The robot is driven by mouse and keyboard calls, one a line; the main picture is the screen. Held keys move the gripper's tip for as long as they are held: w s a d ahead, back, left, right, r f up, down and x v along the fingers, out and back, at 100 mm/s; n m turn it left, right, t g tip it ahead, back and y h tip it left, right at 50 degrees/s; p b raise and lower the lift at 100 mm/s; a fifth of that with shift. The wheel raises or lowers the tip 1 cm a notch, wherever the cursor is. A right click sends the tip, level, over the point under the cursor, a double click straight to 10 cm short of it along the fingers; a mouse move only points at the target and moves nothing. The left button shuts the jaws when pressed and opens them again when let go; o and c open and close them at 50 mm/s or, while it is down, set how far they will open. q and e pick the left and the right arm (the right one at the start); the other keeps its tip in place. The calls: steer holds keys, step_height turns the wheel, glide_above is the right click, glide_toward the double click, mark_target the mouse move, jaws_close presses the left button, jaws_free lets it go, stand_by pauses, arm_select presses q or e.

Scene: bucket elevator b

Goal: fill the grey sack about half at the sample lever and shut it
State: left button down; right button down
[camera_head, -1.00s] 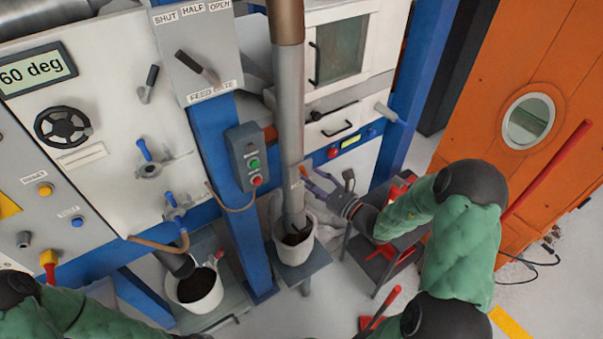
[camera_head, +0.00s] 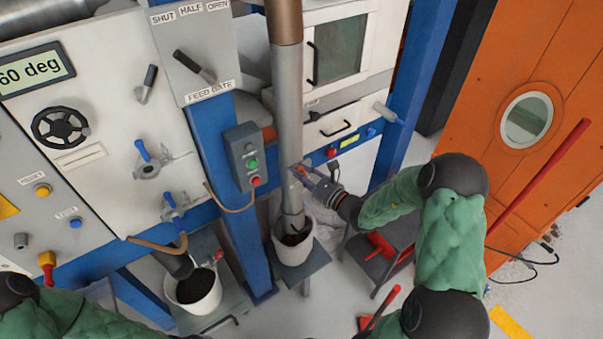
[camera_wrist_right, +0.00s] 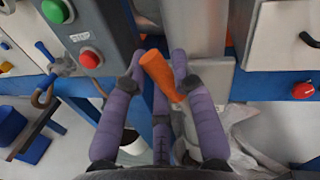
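My left gripper is out of view; only part of my left arm shows at lower left.
A white pail (camera_head: 293,252) with dark material stands under the pipe's end. Another filled pail (camera_head: 199,291) stands at lower left. A button box (camera_head: 246,158) on the blue post is close to the right gripper. A dark stand (camera_head: 372,252) is below my right arm.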

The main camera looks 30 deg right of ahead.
steer(key=n+b, duration=0.1)
steer(key=a+f+n+b, duration=0.1)
steer(key=n, duration=0.1)
steer(key=shift+a+g, duration=0.3)
steer(key=c, duration=1)
jaws_free()
steer(key=shift+s, duration=0.1)
steer(key=v, duration=1.2)
steer(key=shift+r, duration=0.1)
